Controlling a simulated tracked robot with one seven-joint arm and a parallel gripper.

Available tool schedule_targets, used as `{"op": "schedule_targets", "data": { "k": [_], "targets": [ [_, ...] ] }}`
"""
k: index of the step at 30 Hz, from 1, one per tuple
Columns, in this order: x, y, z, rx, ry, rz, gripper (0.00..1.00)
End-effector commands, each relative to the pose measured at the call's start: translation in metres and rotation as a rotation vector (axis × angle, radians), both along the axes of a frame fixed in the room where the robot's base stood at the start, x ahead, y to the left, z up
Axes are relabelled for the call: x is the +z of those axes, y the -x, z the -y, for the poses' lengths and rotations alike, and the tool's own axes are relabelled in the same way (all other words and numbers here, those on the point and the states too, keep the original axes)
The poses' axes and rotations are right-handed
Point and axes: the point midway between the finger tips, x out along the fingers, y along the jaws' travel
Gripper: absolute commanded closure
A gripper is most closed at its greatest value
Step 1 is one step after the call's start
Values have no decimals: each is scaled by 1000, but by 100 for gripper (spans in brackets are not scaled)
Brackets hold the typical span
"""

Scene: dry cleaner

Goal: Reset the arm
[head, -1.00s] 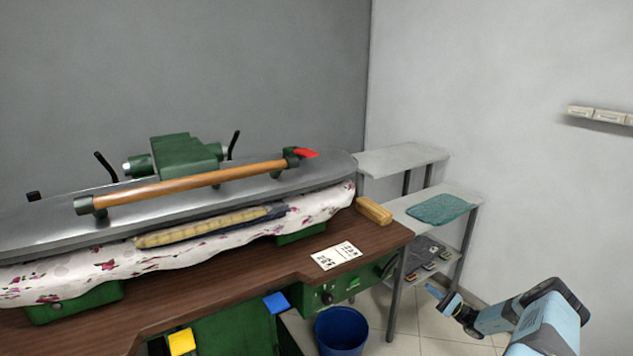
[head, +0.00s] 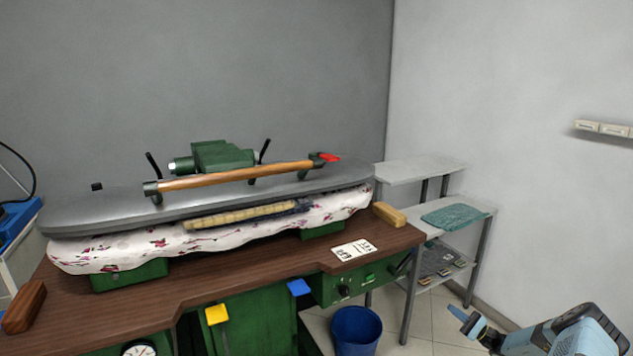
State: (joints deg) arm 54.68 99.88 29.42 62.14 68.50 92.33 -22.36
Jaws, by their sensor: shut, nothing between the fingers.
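My gripper (head: 460,314) is at the lower right of the head view, at the end of my blue arm (head: 560,333). It is shut and empty, its fingertips pointing up and to the left. It is in front of the shelf rack, apart from everything around it. The rest of my arm runs out of the picture at the lower right.
A green press (head: 205,158) with a wooden handle stands on a brown worktop (head: 230,286). A metal shelf rack (head: 420,169) holds a teal cloth (head: 454,216). A blue bin (head: 356,331) stands below the worktop. Bare floor shows beside my gripper.

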Motion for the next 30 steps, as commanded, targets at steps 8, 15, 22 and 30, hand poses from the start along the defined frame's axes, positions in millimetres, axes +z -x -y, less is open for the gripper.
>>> {"op": "schedule_targets", "data": {
  "k": [8, 15, 22, 30],
  "targets": [
    [24, -9, -14, 65, 51, -9, 100],
    [54, -18, -30, 139, 119, -20, 100],
    [102, -28, -57, 251, 234, -35, 100],
    [158, -31, -92, 380, 384, -54, 100]
  ]
}}
